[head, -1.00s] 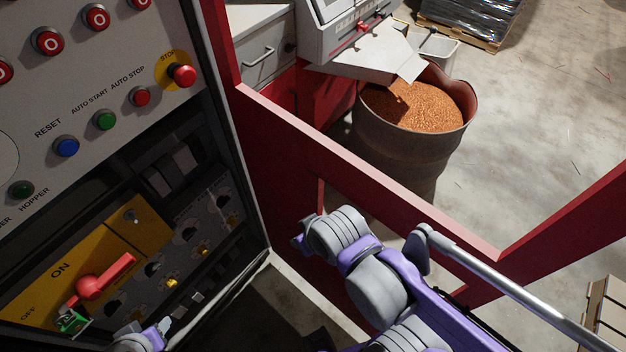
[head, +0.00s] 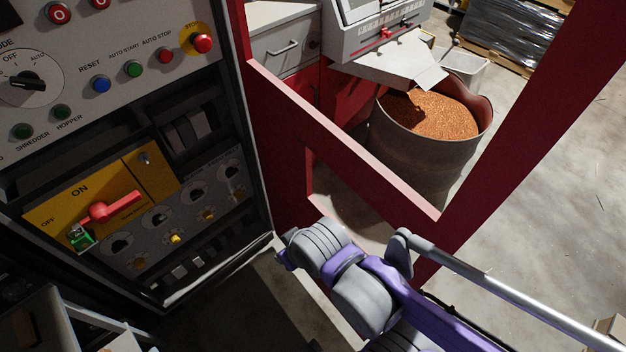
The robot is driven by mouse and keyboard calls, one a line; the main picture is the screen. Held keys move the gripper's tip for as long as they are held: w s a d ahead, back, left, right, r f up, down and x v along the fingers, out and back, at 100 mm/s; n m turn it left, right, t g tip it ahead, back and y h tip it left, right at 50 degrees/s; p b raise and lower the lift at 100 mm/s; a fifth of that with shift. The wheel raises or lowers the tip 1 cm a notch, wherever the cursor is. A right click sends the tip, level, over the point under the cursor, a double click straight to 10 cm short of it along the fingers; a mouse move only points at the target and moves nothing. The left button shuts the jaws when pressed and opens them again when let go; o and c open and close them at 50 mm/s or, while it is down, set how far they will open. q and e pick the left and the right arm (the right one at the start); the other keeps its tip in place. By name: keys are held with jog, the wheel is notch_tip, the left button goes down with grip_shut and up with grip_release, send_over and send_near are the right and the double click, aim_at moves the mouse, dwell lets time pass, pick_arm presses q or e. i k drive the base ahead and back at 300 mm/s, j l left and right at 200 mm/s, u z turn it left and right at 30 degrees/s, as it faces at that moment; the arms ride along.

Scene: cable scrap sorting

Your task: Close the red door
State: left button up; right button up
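The red door (head: 350,160) is a frame with an open middle. It stands open, out from the right edge of the grey control cabinet (head: 215,130). Its far upright post (head: 510,115) rises towards the top right. My purple and grey arm (head: 365,295) comes in from the lower right, in front of the door's lower part. Whether it touches the door cannot be told. No fingers of my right gripper show. My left gripper is not in view.
The cabinet front has buttons, a dial (head: 27,84) and a red switch handle (head: 113,207). Beyond the door stand a drum of copper granules (head: 400,150), a machine with a chute (head: 400,65) and a wrapped pallet (head: 515,35). Concrete floor at right is mostly clear.

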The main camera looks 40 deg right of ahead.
aim_at(589, 48)
jog(key=k+l+u, duration=0.1)
jog(key=u, duration=0.35)
jog(key=k+u, duration=0.35)
jog(key=u, duration=0.15)
jog(key=k+j+u, duration=0.15)
jog(key=u, duration=0.3)
jog(key=k+l+u, duration=0.15)
jog(key=u, duration=0.25)
jog(key=k+u, duration=0.6)
jog(key=u, duration=0.25)
jog(key=k+z, duration=0.3)
jog(key=k, duration=0.2)
jog(key=k+l+z, duration=0.25)
jog(key=k, duration=0.25)
jog(key=l+z, duration=0.1)
jog(key=z, duration=0.3)
jog(key=i+l+z, duration=0.1)
jog(key=z, duration=0.25)
jog(key=i+z, duration=0.1)
jog(key=z, duration=0.3)
jog(key=i+l+z, duration=0.1)
jog(key=z, duration=0.3)
jog(key=k+l+u, duration=0.2)
jog(key=k, duration=0.15)
